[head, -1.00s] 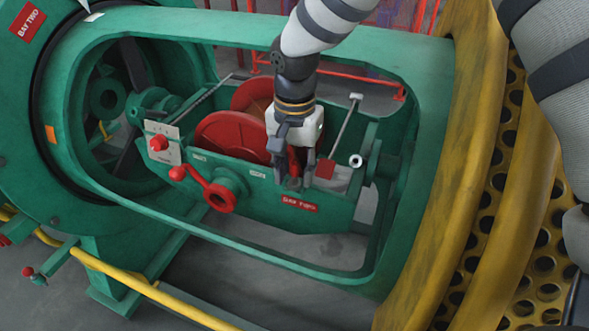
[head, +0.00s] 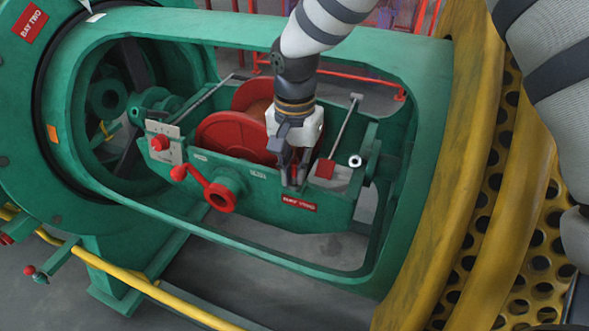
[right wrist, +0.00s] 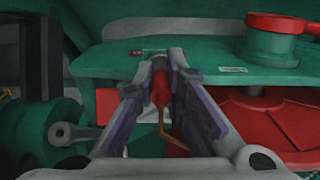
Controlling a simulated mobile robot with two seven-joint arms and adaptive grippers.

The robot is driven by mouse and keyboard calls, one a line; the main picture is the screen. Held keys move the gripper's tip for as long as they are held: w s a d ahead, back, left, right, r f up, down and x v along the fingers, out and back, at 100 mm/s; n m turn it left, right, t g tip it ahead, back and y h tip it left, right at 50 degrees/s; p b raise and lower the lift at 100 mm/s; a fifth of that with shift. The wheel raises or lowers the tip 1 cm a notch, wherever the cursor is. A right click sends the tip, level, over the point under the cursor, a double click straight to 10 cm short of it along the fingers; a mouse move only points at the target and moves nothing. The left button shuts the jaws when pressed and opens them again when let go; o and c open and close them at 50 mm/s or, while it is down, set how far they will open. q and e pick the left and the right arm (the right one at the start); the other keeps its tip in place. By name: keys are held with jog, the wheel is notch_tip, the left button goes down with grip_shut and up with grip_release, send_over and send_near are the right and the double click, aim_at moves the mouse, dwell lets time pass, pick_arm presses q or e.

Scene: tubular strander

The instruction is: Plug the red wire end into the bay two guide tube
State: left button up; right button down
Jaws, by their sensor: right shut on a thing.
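My right gripper (head: 293,183) reaches down from above into the green cradle, at its near wall above the "BAY TWO" label (head: 299,203). In the right wrist view its fingers (right wrist: 159,62) are shut on the red wire end (right wrist: 160,88). A thin copper-coloured wire (right wrist: 172,138) bends away below it. A pale round tube end (head: 355,160), perhaps the guide tube, is to the right of the gripper, apart from it. A similar grey ring end (right wrist: 60,132) shows at left in the right wrist view. My left gripper is not in view.
A red reel (head: 233,137) sits in the cradle behind the gripper. A red crank (head: 217,194) and a red knob (head: 158,142) stand to the left. The green frame rim (head: 250,252) surrounds the opening. A yellow perforated guard (head: 470,190) stands at the right.

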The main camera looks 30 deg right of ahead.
aim_at(295, 160)
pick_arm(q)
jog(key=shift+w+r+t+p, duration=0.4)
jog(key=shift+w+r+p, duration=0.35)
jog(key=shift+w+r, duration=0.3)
pick_arm(e)
jog(key=shift+r, duration=3.05)
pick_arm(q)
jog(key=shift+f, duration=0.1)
